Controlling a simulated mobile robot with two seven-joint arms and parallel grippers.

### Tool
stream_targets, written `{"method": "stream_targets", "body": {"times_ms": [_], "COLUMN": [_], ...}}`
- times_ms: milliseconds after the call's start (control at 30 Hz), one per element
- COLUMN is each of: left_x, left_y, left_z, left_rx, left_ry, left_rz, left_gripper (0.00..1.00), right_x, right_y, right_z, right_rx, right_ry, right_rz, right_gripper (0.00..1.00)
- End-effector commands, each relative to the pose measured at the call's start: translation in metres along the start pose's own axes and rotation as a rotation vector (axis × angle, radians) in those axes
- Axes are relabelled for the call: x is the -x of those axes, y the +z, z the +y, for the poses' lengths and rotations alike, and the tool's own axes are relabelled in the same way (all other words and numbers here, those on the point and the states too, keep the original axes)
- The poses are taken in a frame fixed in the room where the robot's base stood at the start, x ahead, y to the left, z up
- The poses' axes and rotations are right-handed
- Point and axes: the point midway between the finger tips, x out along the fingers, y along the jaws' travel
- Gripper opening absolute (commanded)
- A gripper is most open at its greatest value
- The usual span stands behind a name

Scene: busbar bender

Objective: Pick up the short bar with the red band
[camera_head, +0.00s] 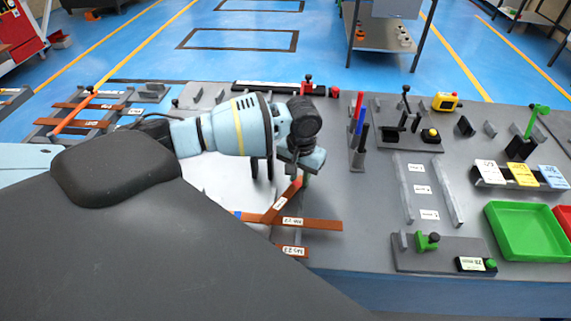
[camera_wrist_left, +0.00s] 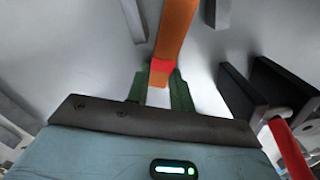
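The short copper bar (camera_head: 285,202) runs obliquely down and left from my left gripper (camera_head: 304,177) in the head view. Its red band (camera_wrist_left: 162,67) shows in the left wrist view, right between the green fingertips of the left gripper (camera_wrist_left: 161,77). The fingers lie close against both sides of the bar near its end and look shut on it. I cannot tell whether the bar is clear of what lies under it. My right gripper is not in view.
A longer copper bar (camera_head: 310,223) with a blue band and another labelled bar (camera_head: 295,251) lie close by. Dark upright plates (camera_wrist_left: 262,88) stand right of the gripper in the wrist view. A green tray (camera_head: 525,253) and a small green-clamp fixture (camera_head: 408,257) are at right.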

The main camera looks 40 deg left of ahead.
Motion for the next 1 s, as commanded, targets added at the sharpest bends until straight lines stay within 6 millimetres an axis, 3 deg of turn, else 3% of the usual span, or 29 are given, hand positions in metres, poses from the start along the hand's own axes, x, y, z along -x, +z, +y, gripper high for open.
{"method": "stream_targets", "body": {"times_ms": [133, 600, 833, 1000], "left_x": [-0.001, 0.001, 0.040, 0.045], "left_y": [0.001, 0.001, -0.001, 0.035], "left_z": [0.001, 0.001, 0.001, -0.005], "left_rx": [-0.002, -0.002, -0.001, -0.004], "left_ry": [0.002, 0.001, 0.003, 0.001], "left_rz": [-0.002, -0.005, 0.003, 0.001], "left_gripper": [0.00, 0.00, 0.00, 0.00], "right_x": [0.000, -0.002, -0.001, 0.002], "right_y": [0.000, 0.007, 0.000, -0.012], "right_z": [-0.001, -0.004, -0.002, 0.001], "right_rx": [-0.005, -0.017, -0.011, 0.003], "right_ry": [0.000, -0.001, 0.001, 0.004], "right_rz": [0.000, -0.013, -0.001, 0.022], "right_gripper": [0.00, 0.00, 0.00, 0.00]}}
